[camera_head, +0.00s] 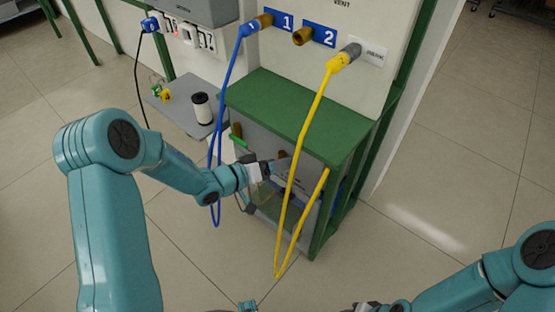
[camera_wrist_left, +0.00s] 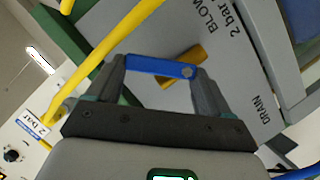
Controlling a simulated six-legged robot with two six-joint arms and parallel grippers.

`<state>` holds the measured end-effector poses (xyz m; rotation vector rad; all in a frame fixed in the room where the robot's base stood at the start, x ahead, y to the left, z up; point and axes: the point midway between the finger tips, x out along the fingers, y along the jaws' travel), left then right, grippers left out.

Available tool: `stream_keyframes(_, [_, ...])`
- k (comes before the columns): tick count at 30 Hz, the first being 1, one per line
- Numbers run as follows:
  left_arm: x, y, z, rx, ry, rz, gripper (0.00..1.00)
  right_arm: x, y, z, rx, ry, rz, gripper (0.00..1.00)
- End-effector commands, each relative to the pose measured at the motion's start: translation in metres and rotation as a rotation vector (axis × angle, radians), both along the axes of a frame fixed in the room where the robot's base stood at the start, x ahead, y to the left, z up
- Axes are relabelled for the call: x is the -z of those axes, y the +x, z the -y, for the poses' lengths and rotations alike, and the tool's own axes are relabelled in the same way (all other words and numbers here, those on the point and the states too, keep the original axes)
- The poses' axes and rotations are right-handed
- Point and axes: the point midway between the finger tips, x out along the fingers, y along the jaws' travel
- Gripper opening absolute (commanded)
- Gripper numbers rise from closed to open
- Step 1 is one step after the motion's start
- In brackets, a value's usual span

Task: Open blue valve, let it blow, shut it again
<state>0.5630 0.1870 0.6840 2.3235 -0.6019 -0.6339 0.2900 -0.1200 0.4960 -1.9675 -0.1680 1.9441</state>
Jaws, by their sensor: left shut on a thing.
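The blue valve lever (camera_wrist_left: 158,67) lies between the two fingers of my left gripper (camera_wrist_left: 160,80) in the left wrist view. The gripper is shut on it, one finger at each end. A brass valve body (camera_wrist_left: 190,62) shows behind the lever, on a grey panel (camera_wrist_left: 235,85) lettered BLOW 2 bar and DRAIN. In the head view my left gripper (camera_head: 268,170) reaches into the front of the green-topped bench, and largely hides the lever there. My right arm (camera_head: 455,293) enters at lower right; its gripper is not clearly visible at the bottom edge.
A yellow hose (camera_head: 303,150) hangs in front of the bench (camera_head: 300,110), close to my left gripper. A blue hose (camera_head: 228,85) hangs on the left. A green lever (camera_head: 238,142) is nearby. The floor in front is clear.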

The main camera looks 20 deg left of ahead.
Motion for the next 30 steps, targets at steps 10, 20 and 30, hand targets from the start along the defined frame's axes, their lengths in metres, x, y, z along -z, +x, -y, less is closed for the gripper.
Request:
stream_keyframes(10, [-0.002, 0.003, -0.010, -0.001, -0.308, -0.114, 0.50, -0.023, 0.000, 0.000, 0.000, 0.000, 0.000, 0.43])
stream_keyframes(20, [0.001, 0.006, -0.018, -0.002, -0.571, -0.208, 0.50, -0.023, 0.000, 0.000, 0.000, 0.000, 0.000, 0.43])
stream_keyframes(30, [0.003, 0.008, -0.022, -0.002, -0.735, -0.268, 0.50, -0.019, 0.000, 0.000, 0.000, 0.000, 0.000, 0.43])
